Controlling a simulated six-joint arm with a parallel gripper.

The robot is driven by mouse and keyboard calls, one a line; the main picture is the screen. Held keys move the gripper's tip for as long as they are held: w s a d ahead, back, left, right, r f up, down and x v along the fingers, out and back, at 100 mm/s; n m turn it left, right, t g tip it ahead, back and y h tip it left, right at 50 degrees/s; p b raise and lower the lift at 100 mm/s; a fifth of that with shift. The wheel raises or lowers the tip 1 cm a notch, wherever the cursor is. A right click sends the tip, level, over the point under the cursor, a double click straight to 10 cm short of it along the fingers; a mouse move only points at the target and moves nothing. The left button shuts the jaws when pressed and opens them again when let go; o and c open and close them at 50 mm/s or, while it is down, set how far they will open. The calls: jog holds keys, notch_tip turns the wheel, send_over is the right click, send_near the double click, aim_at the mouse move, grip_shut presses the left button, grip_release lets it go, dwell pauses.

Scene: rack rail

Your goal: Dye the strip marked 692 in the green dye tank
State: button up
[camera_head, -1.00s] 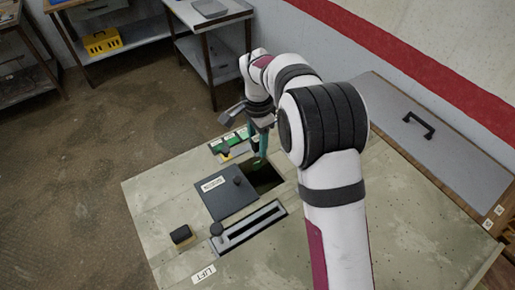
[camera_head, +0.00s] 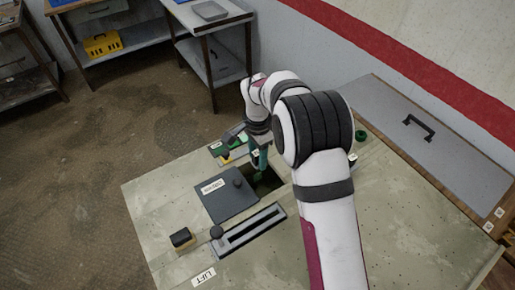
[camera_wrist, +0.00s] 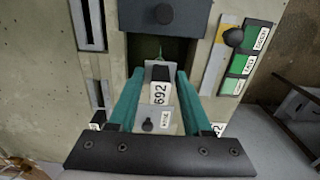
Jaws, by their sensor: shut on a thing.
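My gripper (camera_wrist: 157,100) has two teal fingers, shut on the holder of the strip marked 692 (camera_wrist: 160,93). The white 692 label faces the wrist camera between the fingers. In the head view, my gripper (camera_head: 260,158) is at the dark tank opening (camera_head: 270,183). A green piece shows in the opening (camera_wrist: 178,50) just beyond the holder; I cannot tell whether it is part of the strip. How deep the strip hangs is hidden. A dark, labelled cover plate (camera_head: 218,193) with a knob lies beside the opening.
A slotted rail (camera_head: 250,228) with a knob, a LIFT label (camera_head: 203,277) and a black-yellow block (camera_head: 183,239) are on the bench's near left. A panel of green labels (camera_wrist: 245,60) with a black knob lies beside the opening. A green disc (camera_head: 361,134) sits at right.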

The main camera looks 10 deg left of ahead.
aim_at(257, 180)
notch_tip(257, 180, down, 13)
jog(key=shift+r, duration=0.1)
dwell(0.4)
dwell(4.2)
